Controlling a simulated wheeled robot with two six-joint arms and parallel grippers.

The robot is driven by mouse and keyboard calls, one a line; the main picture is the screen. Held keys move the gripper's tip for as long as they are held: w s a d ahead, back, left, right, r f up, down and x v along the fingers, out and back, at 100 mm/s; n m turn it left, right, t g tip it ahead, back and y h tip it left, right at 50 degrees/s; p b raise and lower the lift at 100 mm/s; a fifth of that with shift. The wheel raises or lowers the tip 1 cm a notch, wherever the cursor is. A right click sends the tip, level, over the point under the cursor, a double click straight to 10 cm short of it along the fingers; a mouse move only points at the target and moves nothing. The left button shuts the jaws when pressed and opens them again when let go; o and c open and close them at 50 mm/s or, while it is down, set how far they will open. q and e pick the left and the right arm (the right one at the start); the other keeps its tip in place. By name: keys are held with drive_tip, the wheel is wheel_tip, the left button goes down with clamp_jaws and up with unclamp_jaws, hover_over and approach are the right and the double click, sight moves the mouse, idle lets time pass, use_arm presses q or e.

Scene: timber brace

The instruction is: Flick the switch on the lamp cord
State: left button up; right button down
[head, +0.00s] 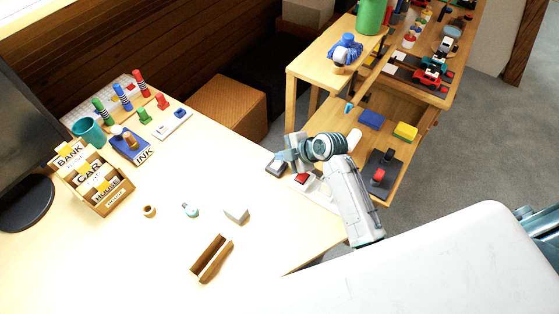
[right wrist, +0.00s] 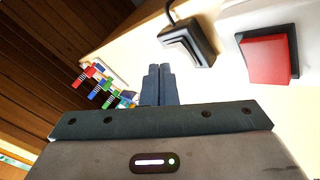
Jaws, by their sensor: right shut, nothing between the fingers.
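In the right wrist view the gripper's fingers (right wrist: 158,84) are together and empty, pointing past the box with a visible gap. No lamp can be made out. My left gripper is not in view.
A red button on a dark base (head: 302,179) sits right beside the box; it also shows in the right wrist view (right wrist: 267,58). A wooden card holder (head: 92,180), stamps and a small open wooden trough (head: 212,258) stand on the table. A shelf with toys (head: 395,170) is at right.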

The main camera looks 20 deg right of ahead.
drive_tip(key=shift+f, duration=0.1)
idle(0.3)
drive_tip(key=shift+f, duration=0.35)
drive_tip(key=shift+d+f+b, duration=0.1)
drive_tip(key=shift+f+b, duration=0.2)
drive_tip(key=shift+b, duration=0.2)
idle(0.3)
drive_tip(key=shift+r, duration=0.1)
drive_tip(key=shift+r+p, duration=0.7)
drive_tip(key=r+p, duration=0.2)
drive_tip(key=r, duration=0.1)
drive_tip(key=r+p, duration=0.2)
drive_tip(key=shift+s+a, duration=0.25)
drive_tip(key=shift+a, duration=0.15)
